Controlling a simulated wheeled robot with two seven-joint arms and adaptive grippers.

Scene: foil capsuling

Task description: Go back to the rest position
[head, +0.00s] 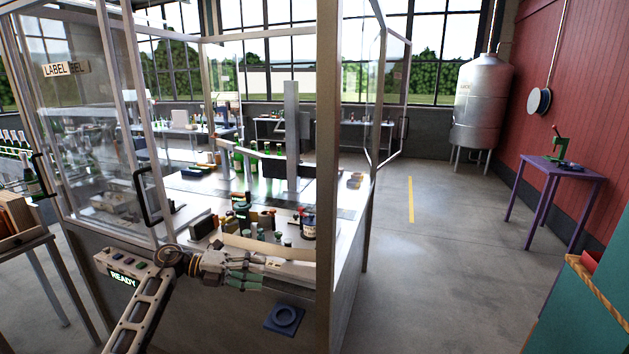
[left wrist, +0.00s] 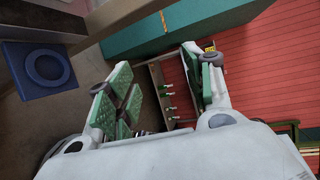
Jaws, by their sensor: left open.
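My left gripper (head: 262,272) is in front of the glass-walled machine, just outside its front edge, and points to the right. In the left wrist view its two green-padded fingers (left wrist: 158,80) stand apart with nothing held between them. My left arm comes up from the bottom left of the head view, past the panel with the lit READY sign (head: 123,279). My right gripper shows in neither view.
The machine's metal post (head: 327,150) and worktop with bottles and small parts (head: 262,222) are close to my left gripper. A blue ring on a square plate (head: 284,316) sits on the front panel below it. A purple table (head: 562,168) stands at right. The grey floor (head: 430,250) between is clear.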

